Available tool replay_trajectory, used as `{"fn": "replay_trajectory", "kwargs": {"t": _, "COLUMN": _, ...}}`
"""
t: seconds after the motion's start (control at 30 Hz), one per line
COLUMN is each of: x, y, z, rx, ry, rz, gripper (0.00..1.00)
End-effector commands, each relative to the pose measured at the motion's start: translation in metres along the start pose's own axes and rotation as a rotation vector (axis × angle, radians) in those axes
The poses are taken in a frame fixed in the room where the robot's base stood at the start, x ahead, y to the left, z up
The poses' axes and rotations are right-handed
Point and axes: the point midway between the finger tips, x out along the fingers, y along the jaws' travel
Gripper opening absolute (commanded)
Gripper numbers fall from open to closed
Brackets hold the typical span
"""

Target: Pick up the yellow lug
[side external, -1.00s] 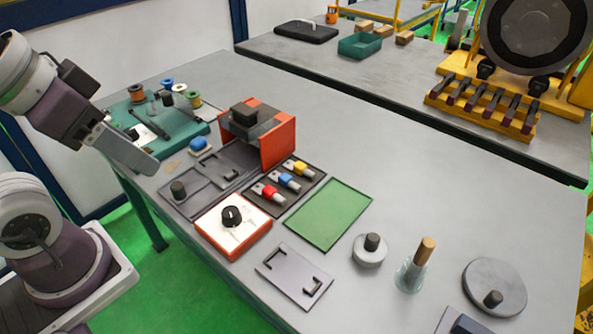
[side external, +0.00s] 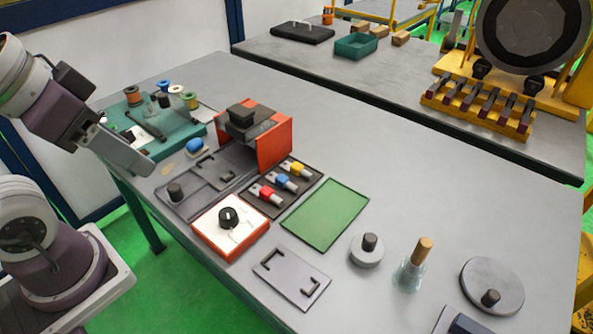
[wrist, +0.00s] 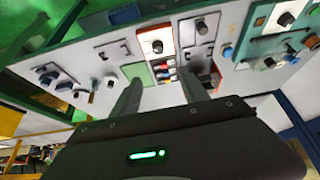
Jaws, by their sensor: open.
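The yellow lug (side external: 299,169) lies in a dark tray (side external: 262,204), beside a blue lug (side external: 283,181) and a red lug (side external: 268,193). It is at the far end of this row in the side view, near the orange-sided fixture. My gripper (side external: 138,160) is above the left edge of the table, well apart from the lugs. In the wrist view my gripper (wrist: 161,78) shows two spread fingers with nothing held between them. The lugs appear small and distant between the fingers there, and I cannot clearly pick out the yellow one.
The orange-sided fixture (side external: 276,147) stands tall beside the lug tray. An orange-edged box with a black knob (side external: 228,217) and a green mat (side external: 325,214) flank it. A teal board with spools (side external: 130,110) lies nearer my gripper.

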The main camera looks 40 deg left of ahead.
Motion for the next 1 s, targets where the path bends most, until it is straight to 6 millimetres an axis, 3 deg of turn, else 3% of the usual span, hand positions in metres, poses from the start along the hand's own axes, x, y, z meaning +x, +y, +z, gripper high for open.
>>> {"fn": "replay_trajectory", "kwargs": {"t": 0.27, "x": 0.0, "y": 0.0, "z": 0.0, "rx": -0.001, "ry": 0.0, "rz": 0.0, "gripper": 0.49}}
{"fn": "replay_trajectory", "kwargs": {"t": 0.33, "x": 0.0, "y": 0.0, "z": -0.009, "rx": -0.032, "ry": -0.011, "rz": 0.004, "gripper": 0.49}}
{"fn": "replay_trajectory", "kwargs": {"t": 0.43, "x": 0.003, "y": 0.002, "z": -0.045, "rx": -0.179, "ry": -0.064, "rz": 0.014, "gripper": 0.49}}
{"fn": "replay_trajectory", "kwargs": {"t": 0.53, "x": 0.024, "y": 0.003, "z": -0.103, "rx": -0.428, "ry": -0.146, "rz": 0.008, "gripper": 0.49}}
{"fn": "replay_trajectory", "kwargs": {"t": 0.67, "x": 0.085, "y": 0.003, "z": -0.174, "rx": -0.775, "ry": -0.254, "rz": -0.051, "gripper": 0.49}}
{"fn": "replay_trajectory", "kwargs": {"t": 0.8, "x": 0.186, "y": 0.004, "z": -0.222, "rx": -1.133, "ry": -0.343, "rz": -0.177, "gripper": 0.49}}
{"fn": "replay_trajectory", "kwargs": {"t": 0.9, "x": 0.255, "y": 0.005, "z": -0.231, "rx": -1.331, "ry": -0.374, "rz": -0.271, "gripper": 0.49}}
{"fn": "replay_trajectory", "kwargs": {"t": 1.0, "x": 0.302, "y": 0.006, "z": -0.23, "rx": -1.457, "ry": -0.384, "rz": -0.343, "gripper": 0.49}}
